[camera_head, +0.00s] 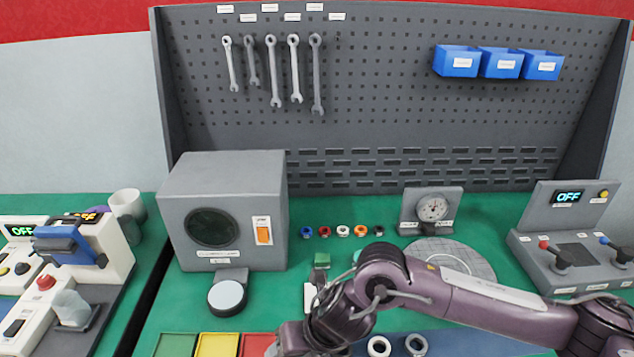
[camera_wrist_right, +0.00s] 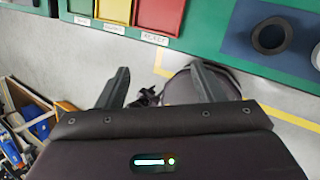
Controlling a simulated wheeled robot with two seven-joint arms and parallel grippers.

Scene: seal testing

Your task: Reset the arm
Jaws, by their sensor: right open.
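My right arm (camera_head: 480,300) comes in from the lower right of the head view, bends at a purple joint and runs down to the bottom edge. Its gripper tips are not visible there. In the right wrist view my right gripper (camera_wrist_right: 160,88) has its two dark fingers spread apart with nothing between them. Floor shows behind the fingers, just off the bench's front edge. My left gripper is not in view.
The green bench holds a grey box tester (camera_head: 222,210), a dial gauge (camera_head: 432,208), coloured seals (camera_head: 342,231) and a control panel (camera_head: 570,240). Green, yellow (camera_head: 216,345) and red trays line the front; the red tray (camera_wrist_right: 158,14) also shows in the wrist view.

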